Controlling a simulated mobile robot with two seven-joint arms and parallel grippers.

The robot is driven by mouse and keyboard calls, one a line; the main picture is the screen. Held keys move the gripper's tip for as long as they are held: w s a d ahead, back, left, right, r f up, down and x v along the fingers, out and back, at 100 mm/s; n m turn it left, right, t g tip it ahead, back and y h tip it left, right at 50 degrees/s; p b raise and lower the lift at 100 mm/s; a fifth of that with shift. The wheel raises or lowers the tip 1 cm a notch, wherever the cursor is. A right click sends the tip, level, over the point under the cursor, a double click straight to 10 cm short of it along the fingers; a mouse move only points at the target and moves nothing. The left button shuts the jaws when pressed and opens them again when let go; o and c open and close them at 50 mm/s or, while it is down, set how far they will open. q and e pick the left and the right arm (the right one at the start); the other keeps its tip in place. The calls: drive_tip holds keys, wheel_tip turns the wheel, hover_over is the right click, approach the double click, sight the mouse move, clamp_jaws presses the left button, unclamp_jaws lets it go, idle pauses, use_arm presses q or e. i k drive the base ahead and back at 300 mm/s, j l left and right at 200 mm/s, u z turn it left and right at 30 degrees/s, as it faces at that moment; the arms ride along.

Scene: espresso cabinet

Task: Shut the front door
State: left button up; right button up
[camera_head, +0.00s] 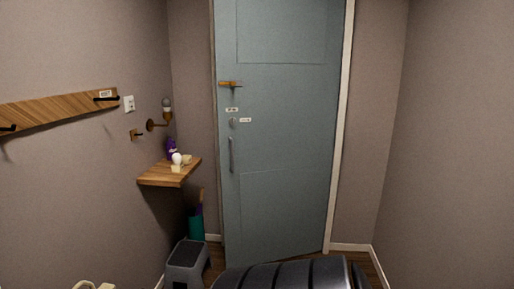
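The front door (285,130) is a blue-grey panel in a white frame. Its lower left corner comes further forward than the wall's skirting, so it looks slightly ajar, with its left edge swung towards me. A vertical bar handle (232,155) is on its left side. Above it are a round lock (233,121), small labels and a brass-coloured latch or lever (231,84) at the left edge.
A grey step stool (187,262) and a teal umbrella stand (196,228) are left of the door. A wooden shelf (160,179) with small items and a hook rail (60,108) are on the left wall. A dark ribbed object (283,275) fills the bottom middle, low before the door.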

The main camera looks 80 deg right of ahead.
sight(284, 58)
drive_tip(key=z, duration=1.5)
drive_tip(key=i+l+z, duration=0.1)
drive_tip(key=z, duration=0.35)
drive_tip(key=i+z, duration=0.15)
drive_tip(key=z, duration=0.3)
drive_tip(key=i+z, duration=0.15)
drive_tip(key=z, duration=0.35)
drive_tip(key=i+j, duration=0.1)
drive_tip(key=i, duration=0.55)
